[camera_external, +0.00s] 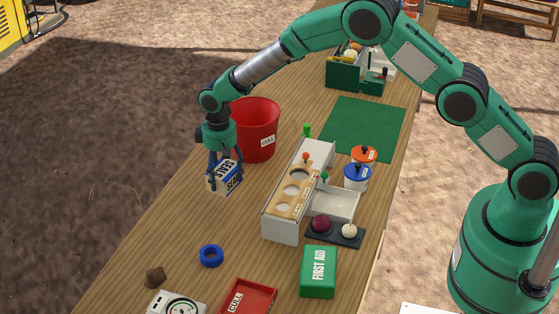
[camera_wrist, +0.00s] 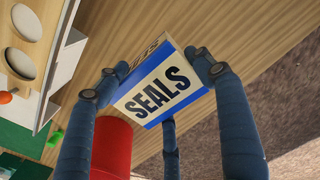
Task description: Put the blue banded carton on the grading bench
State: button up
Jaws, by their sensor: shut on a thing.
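The blue banded carton (camera_external: 222,180) is white with blue bands and the word SEALS. It is at the left edge of the long wooden bench (camera_external: 165,215), in front of the red bucket. My gripper (camera_external: 225,161) points down from above and is shut on the carton. In the wrist view the carton (camera_wrist: 160,92) sits between the dark blue fingers (camera_wrist: 158,88), with its SEALS face toward the camera. I cannot tell whether its underside touches the bench or is a little above it.
A red CULL bucket (camera_external: 256,135) stands close behind the carton. A sizing box with round holes (camera_external: 281,228) is to the right. A blue ring (camera_external: 211,256), brown lump (camera_external: 155,277) and red tray (camera_external: 249,298) lie in front. Bare wood lies between carton and ring.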

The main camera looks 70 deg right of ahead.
aim_at(222, 170)
notch_tip(222, 170, up, 10)
jog(key=shift+f, duration=0.1)
jog(key=s+d+m+b, duration=0.3)
jog(key=d+b, duration=0.1)
jog(key=d, duration=1.2)
jog(key=s+d+m+b, duration=0.3)
jog(key=s+d, duration=0.4)
jog(key=d, duration=0.5)
jog(key=s+d+m+b, duration=0.35)
jog(key=s+d, duration=0.35)
jog(key=d, duration=0.6)
jog(key=s+d+m+b, duration=0.25)
jog(key=s+d, duration=0.45)
jog(key=d, duration=0.5)
notch_tip(222, 170, down, 11)
jog(key=shift+s+d+n+b, duration=0.15)
jog(key=shift+s+n+b, duration=0.05)
jog(key=shift+n+b, duration=0.15)
jog(key=shift+f+b, duration=0.6)
jog(key=shift+f, duration=1.85)
jog(key=shift+f, duration=0.1)
